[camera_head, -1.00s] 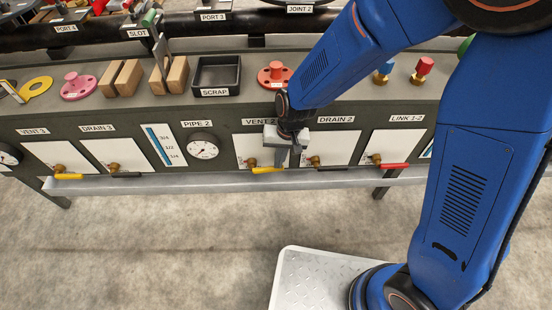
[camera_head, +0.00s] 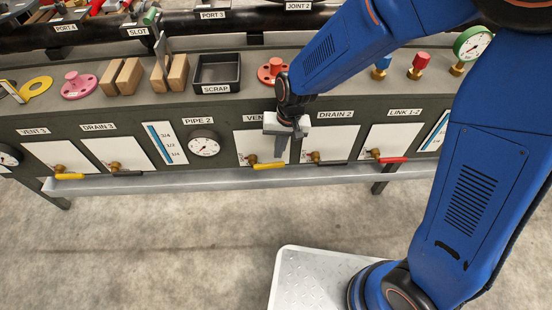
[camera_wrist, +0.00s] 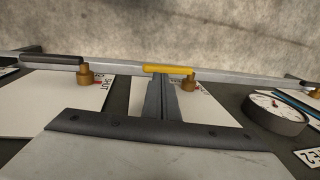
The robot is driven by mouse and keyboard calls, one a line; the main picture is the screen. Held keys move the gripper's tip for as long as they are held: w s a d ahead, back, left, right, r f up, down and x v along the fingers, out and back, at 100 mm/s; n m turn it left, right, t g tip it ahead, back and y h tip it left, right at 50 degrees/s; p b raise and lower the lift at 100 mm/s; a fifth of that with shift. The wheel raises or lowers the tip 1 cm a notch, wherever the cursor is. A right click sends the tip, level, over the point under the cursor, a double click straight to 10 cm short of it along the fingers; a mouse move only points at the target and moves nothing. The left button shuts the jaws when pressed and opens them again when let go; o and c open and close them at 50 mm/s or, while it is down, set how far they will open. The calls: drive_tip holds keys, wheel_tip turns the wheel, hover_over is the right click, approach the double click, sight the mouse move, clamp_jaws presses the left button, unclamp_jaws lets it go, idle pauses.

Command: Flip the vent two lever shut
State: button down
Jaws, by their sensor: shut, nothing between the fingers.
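The vent two lever is a yellow handle (camera_head: 267,167) on a brass valve in front of a white panel, below a partly hidden VENT label. The handle lies about level, pointing right from its valve. It also shows in the wrist view (camera_wrist: 168,70), with its brass valve (camera_wrist: 188,83) to the right. My gripper (camera_head: 282,150) is in front of that panel, just above the handle. Its fingers (camera_wrist: 160,82) are shut with nothing between them, and their tips reach close to the handle. I cannot tell whether they touch it.
The black drain two lever (camera_head: 328,162) is close on the right, also in the wrist view (camera_wrist: 52,60). The red link lever (camera_head: 392,160) is farther right. A round gauge (camera_head: 204,145) is on the left. A pale rail (camera_head: 220,180) runs below the levers.

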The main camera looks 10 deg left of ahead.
drive_tip(key=d+r, duration=0.1)
drive_tip(key=d, duration=0.2)
drive_tip(key=w+d+r, duration=0.1)
drive_tip(key=d+r, duration=0.1)
drive_tip(key=w+d+r, duration=0.1)
drive_tip(key=d+r, duration=0.1)
drive_tip(key=d, duration=0.1)
drive_tip(key=shift+d, duration=0.3)
drive_tip(key=s+d+r+m+t, duration=0.1)
drive_tip(key=s+d+r+t, duration=0.3)
drive_tip(key=d+r, duration=1.15)
drive_tip(key=s+d+r+m+t+h, duration=0.1)
drive_tip(key=s+d+r, duration=0.2)
drive_tip(key=s+d, duration=0.9)
drive_tip(key=shift+s+d+m+h, duration=0.2)
drive_tip(key=shift+d+m+h, duration=0.15)
drive_tip(key=shift+d, duration=0.4)
